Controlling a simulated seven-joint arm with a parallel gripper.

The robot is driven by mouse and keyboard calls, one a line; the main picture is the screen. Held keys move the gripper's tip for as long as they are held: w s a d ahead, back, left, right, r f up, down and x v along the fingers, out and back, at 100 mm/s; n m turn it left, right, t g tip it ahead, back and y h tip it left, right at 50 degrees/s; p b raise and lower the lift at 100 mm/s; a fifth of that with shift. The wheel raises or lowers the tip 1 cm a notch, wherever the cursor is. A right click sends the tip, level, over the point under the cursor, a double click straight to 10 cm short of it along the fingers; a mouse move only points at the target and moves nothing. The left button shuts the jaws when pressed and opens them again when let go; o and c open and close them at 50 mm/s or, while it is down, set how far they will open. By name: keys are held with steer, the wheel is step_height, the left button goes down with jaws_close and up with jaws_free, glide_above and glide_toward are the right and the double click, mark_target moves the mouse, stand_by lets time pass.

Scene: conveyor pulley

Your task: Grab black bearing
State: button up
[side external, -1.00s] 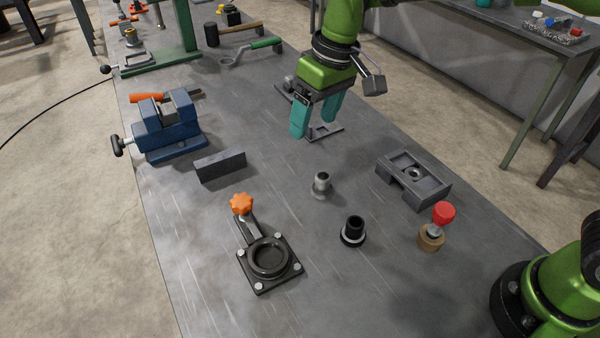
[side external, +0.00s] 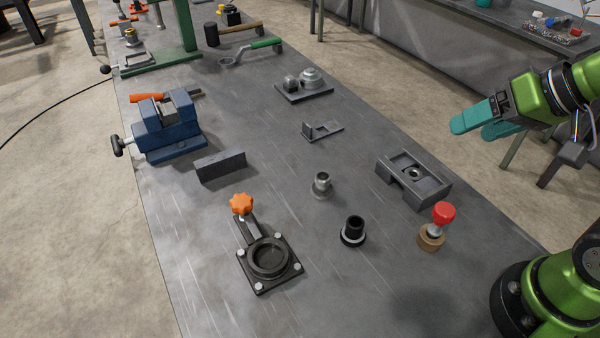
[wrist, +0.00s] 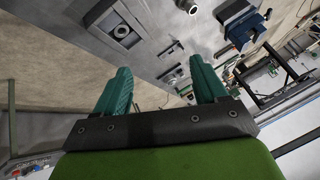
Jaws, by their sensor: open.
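The black bearing, a flanged sleeve (side external: 353,231), stands upright on the grey table in the side external view, between the black square housing (side external: 268,259) and the red-knobbed part (side external: 436,226). A similar silver flanged sleeve (side external: 322,186) stands behind it. My gripper (side external: 472,124) is at the right, raised beyond the table's right edge and well apart from the bearing. Its teal fingers are open and empty. In the wrist view my gripper (wrist: 162,84) shows its two fingers spread apart with nothing between them.
A grey slotted block (side external: 413,179) stands near the right edge. A blue vise (side external: 168,128), a flat dark block (side external: 220,165), a small bracket (side external: 321,131) and a plate with round parts (side external: 304,85) occupy the left and back. An orange knob (side external: 241,204) rises beside the housing.

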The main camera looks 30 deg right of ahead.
steer(key=shift+o, duration=1.1)
